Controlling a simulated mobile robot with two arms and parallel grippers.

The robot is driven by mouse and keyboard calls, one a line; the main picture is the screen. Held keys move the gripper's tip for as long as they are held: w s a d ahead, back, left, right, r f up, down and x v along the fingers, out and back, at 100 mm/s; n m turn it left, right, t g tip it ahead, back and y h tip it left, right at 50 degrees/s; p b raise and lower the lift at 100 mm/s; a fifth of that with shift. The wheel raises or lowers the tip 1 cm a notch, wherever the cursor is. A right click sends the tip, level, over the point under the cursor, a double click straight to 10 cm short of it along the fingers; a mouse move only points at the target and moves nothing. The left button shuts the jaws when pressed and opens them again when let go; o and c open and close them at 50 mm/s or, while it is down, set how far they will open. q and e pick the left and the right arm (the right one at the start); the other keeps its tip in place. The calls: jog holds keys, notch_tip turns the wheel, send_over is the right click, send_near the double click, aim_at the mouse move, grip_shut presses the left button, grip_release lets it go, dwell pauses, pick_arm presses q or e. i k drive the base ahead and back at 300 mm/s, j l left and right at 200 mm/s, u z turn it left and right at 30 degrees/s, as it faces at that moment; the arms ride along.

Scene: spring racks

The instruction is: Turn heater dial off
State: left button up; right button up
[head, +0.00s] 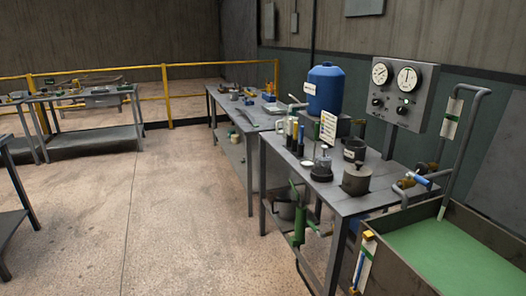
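A grey control panel (419,92) stands on a post at the back of the right-hand bench. It carries two round white gauges, a left gauge (381,74) and a right gauge (407,78). Below them are two small dark knobs, a left knob (377,103) and a right knob (402,110). I cannot tell which knob is the heater dial, and their pointer settings are too small to read. Neither of my grippers is in view.
The metal bench (349,203) holds a blue tank (325,89) and dark pots. A tank with green liquid (452,258) stands in front at right, below a bent pipe (457,130). A yellow railing (168,97) runs behind. The floor (165,205) at left is clear.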

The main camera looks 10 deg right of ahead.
aim_at(376, 102)
jog(key=i+j+z, duration=0.1)
jog(key=i+z, duration=0.35)
jog(key=i+j+z, duration=0.25)
jog(key=i+z, duration=0.25)
jog(key=i+j+z, duration=0.45)
jog(key=k+l, duration=0.05)
jog(key=k, duration=0.05)
